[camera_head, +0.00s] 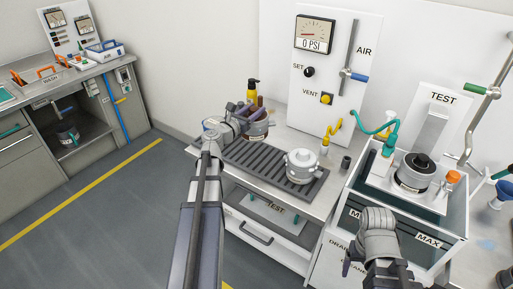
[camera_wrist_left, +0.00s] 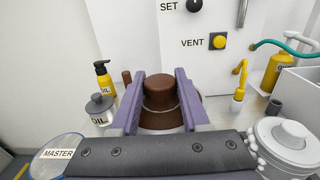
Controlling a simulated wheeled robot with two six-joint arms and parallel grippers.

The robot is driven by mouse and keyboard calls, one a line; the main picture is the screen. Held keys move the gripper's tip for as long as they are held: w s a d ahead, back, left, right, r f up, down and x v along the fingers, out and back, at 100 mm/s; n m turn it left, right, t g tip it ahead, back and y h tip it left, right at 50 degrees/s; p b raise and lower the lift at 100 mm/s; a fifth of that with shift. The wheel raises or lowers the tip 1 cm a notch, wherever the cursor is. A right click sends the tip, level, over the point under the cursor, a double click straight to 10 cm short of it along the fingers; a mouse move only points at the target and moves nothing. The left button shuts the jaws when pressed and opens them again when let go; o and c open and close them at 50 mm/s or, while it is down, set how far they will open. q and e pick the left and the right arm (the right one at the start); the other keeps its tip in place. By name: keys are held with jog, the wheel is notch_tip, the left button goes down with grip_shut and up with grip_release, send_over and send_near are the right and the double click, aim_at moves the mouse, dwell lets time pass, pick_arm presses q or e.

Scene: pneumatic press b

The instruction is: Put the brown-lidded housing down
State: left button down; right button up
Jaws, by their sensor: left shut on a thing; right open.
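The brown-lidded housing (camera_head: 258,129) is at the back left end of the dark ribbed mat (camera_head: 243,155) on the press bench. My left gripper (camera_head: 254,110) is shut on its brown lid; in the left wrist view the purple fingers flank the brown knob (camera_wrist_left: 159,92). The housing's lower part is mostly hidden, and I cannot tell whether its base touches the mat. My right gripper (camera_head: 347,264) is open, low in front of the water tank, its fingers only partly visible.
A white-lidded housing (camera_head: 302,165) stands on the mat's right part. A yellow oil bottle (camera_wrist_left: 103,78) and a grey oil pot (camera_wrist_left: 99,107) stand left of the held housing. A dark-lidded housing (camera_head: 415,171) sits at the test tank (camera_head: 450,240). The mat's middle is clear.

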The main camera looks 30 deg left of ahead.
aim_at(254, 132)
pick_arm(q)
jog(key=shift+f+b, duration=4.85)
jog(key=shift+f, duration=0.15)
jog(key=shift+f, duration=0.15)
jog(key=shift+c, duration=1.9)
grip_release()
jog(key=shift+r, duration=0.2)
jog(key=s, duration=1.2)
jog(key=shift+a, duration=0.45)
